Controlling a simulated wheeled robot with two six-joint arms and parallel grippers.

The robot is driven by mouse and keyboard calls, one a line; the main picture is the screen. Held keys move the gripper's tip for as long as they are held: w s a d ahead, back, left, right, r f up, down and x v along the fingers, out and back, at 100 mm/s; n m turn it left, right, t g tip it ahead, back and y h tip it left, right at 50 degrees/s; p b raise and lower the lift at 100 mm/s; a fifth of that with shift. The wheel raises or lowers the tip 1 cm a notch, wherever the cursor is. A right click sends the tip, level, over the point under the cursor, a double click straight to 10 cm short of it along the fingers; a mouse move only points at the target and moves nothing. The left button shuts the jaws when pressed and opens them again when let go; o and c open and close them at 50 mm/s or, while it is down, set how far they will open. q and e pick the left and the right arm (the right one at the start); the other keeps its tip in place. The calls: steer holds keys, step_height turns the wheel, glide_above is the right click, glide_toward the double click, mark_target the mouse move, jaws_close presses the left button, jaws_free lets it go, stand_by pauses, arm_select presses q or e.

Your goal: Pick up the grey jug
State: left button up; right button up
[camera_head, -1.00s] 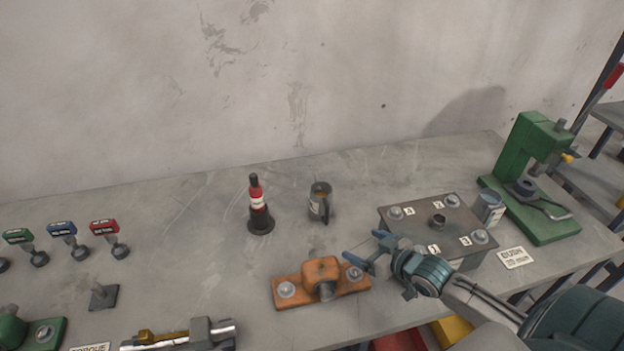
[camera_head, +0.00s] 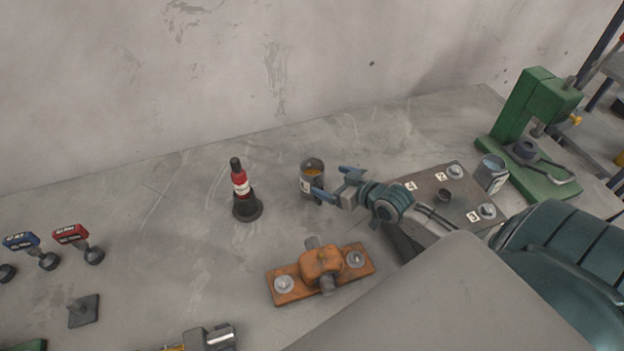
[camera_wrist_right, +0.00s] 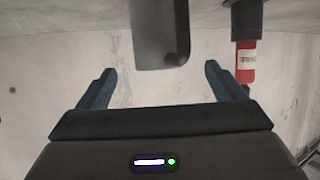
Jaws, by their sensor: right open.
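The grey jug (camera_head: 311,172) stands upright on the workbench, with something orange-brown inside and a pale label on its side. My right gripper (camera_head: 335,184) is open just right of the jug, its fingers pointing toward it. In the right wrist view the jug (camera_wrist_right: 160,35) shows as a dark body with its handle, ahead of and between the two spread blue fingers (camera_wrist_right: 158,88). I cannot tell whether a finger touches it. My left gripper is not in view.
A red and black bottle (camera_head: 241,186) stands left of the jug. An orange bearing block (camera_head: 320,268) lies in front. A numbered metal plate (camera_head: 430,185), a small cup (camera_head: 490,172) and a green press (camera_head: 530,130) are at the right. Bare bench lies behind the jug.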

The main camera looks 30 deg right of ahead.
mark_target(321, 174)
steer(key=shift+x, duration=0.95)
steer(key=shift+w+p, duration=0.4)
steer(key=shift+w, duration=0.25)
steer(key=p+x, duration=0.1)
steer(key=x, duration=0.2)
steer(key=shift+w, duration=0.1)
steer(key=shift+w+a+f, duration=0.15)
steer(key=shift+w+f, duration=0.15)
steer(key=shift+w, duration=0.15)
steer(key=shift+s, duration=0.1)
steer(key=c, duration=0.6)
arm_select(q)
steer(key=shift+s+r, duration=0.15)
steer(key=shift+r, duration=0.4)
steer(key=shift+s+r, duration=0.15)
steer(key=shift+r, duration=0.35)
arm_select(e)
steer(key=shift+r, duration=0.1)
steer(key=c, duration=0.7)
steer(key=shift+r, duration=0.1)
